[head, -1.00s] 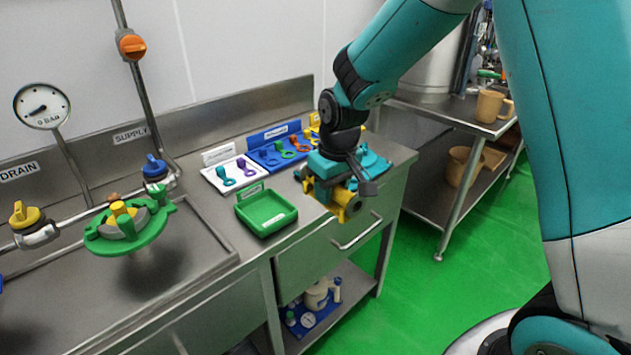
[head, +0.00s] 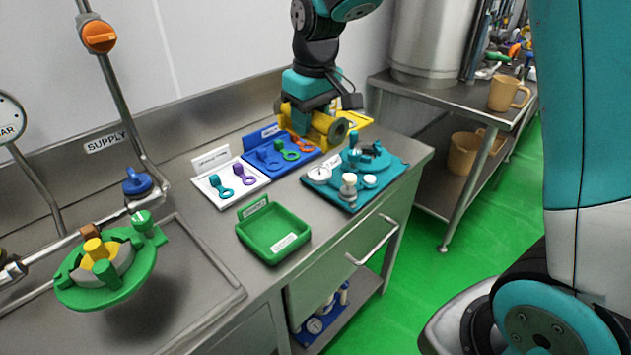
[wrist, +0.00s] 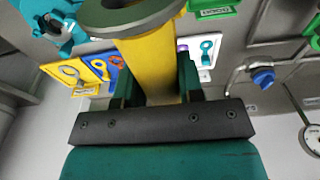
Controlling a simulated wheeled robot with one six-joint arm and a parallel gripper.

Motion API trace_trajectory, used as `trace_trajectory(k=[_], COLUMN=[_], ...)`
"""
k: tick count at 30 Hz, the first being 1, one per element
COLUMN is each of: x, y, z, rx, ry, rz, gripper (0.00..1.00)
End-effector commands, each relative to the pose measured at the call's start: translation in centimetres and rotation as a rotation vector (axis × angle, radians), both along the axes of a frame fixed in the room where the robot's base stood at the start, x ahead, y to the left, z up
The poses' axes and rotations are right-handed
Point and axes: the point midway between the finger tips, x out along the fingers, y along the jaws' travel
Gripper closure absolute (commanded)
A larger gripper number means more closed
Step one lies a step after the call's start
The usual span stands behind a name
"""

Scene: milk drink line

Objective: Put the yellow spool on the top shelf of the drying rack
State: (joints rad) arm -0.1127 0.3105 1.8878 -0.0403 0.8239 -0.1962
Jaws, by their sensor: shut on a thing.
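My gripper (head: 310,108) is shut on the yellow spool (head: 328,129), which has a grey ring face at its end. In the head view the gripper hangs over the back of the steel counter, in front of the blue tray and a yellow tray behind it. In the wrist view the yellow spool (wrist: 152,66) lies between the two dark green fingers (wrist: 157,90), its grey flange at the top edge. I cannot make out the drying rack for certain in either view.
A green tray (head: 243,237) and a teal board with fittings (head: 393,164) stand on the counter. A white tray (head: 206,188) and a blue tray (head: 250,157) hold small keys. A steel side table (head: 447,92) with beige jugs stands at right. Green floor lies open between.

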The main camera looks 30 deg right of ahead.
Motion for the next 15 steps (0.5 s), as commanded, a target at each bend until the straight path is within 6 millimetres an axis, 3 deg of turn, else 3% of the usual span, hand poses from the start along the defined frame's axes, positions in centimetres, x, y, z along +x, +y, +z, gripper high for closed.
trace_trajectory(k=[5,15], x=[-0.1,-0.1], y=[0.5,0.8], z=[-3.4,-12.7], rx=[0.000,-0.001], ry=[0.007,0.007], rz=[0.007,0.012], gripper=[1.00,1.00])
